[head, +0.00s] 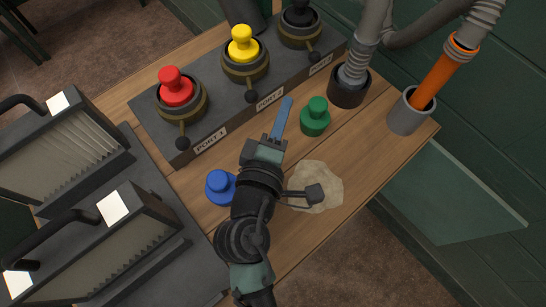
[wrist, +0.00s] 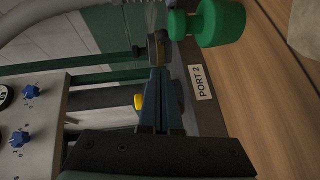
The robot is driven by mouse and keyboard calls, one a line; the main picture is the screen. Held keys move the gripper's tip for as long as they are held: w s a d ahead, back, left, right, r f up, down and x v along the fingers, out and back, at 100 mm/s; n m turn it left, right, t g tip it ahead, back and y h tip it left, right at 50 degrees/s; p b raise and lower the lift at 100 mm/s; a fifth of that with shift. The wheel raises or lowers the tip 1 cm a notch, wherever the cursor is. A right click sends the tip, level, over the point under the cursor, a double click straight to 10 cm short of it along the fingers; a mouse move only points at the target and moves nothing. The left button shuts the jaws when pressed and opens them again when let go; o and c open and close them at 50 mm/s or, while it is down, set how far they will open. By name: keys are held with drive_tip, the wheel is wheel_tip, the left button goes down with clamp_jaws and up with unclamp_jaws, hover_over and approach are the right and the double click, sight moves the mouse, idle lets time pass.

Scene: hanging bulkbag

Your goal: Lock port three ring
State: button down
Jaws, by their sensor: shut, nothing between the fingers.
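The port block (head: 222,95) carries three ports.
Port one has a red plug (head: 176,88), port two a yellow plug (head: 243,45). A green plug (head: 315,117) and a blue plug (head: 220,186) stand on the table. Cups with a grey hose (head: 352,74) and an orange tube (head: 436,80) stand right. A pale patch (head: 318,187) lies near my wrist.

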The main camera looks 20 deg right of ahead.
drive_tip(key=d+b+v, duration=0.1)
drive_tip(key=v, duration=0.9)
drive_tip(key=shift+s, duration=0.35)
